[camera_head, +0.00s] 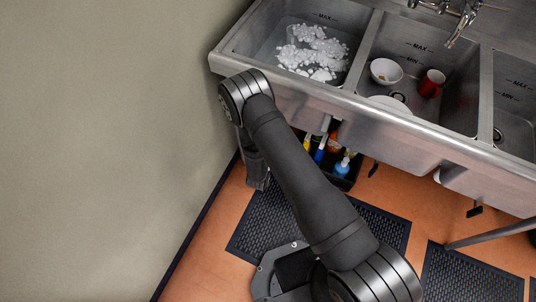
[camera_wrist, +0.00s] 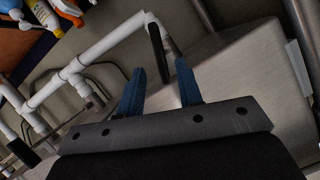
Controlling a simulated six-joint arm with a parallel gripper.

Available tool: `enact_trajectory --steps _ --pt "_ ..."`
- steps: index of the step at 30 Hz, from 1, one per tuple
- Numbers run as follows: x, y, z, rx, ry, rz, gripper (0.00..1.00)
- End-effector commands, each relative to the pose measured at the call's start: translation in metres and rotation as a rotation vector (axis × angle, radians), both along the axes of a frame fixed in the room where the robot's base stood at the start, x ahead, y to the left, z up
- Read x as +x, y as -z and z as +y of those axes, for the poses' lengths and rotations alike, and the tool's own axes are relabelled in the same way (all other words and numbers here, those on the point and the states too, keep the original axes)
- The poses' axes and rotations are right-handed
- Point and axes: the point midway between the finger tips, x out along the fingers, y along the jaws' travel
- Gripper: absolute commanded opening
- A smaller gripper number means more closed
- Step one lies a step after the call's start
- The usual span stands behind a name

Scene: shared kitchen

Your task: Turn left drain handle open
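In the wrist view, a black drain handle (camera_wrist: 156,52) hangs from a metal stem beside the white pipes under a steel basin. My gripper (camera_wrist: 160,82) points toward it, open, with one blue finger at each side of the picture's middle. The handle appears in line with the gap, its lower end near the fingertips; I cannot tell whether it is between them. In the head view, the left basin (camera_head: 262,42) holds white foam. My arm bends down in front of it, and I cannot make out the gripper or this handle there.
White drain pipes (camera_wrist: 95,55) run left of the handle. Cleaning bottles (camera_head: 342,167) stand in a dark crate below the sink. Other dark handles (camera_head: 474,210) hang under the basins. The middle basin holds a white bowl (camera_head: 386,71) and red mug (camera_head: 431,83).

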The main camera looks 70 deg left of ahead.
Motion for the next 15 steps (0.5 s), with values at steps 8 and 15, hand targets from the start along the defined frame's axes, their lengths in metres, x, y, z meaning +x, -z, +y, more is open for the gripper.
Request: enact_trajectory --steps 8,15 --pt "-0.036 -0.023 -0.047 -0.001 -0.004 0.000 0.33" --pt "-0.050 -0.032 -0.066 0.001 -0.002 0.000 0.33"
